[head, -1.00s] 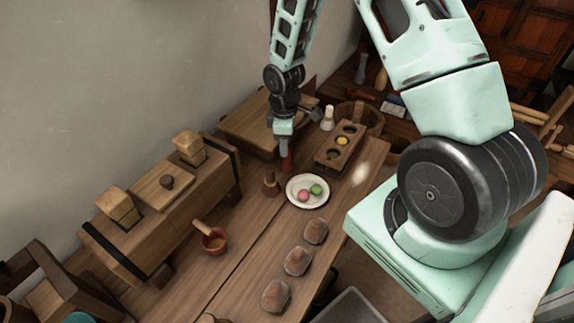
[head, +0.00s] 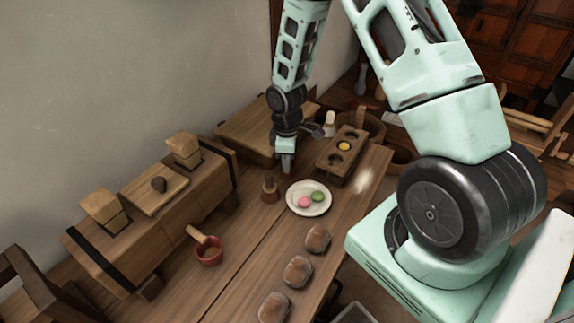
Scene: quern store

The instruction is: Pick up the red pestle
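A white plate (head: 296,209) with a pink and a green sweet, and a dark wooden item (head: 269,190), stand close by. A wooden rack (head: 327,168) is to the right.

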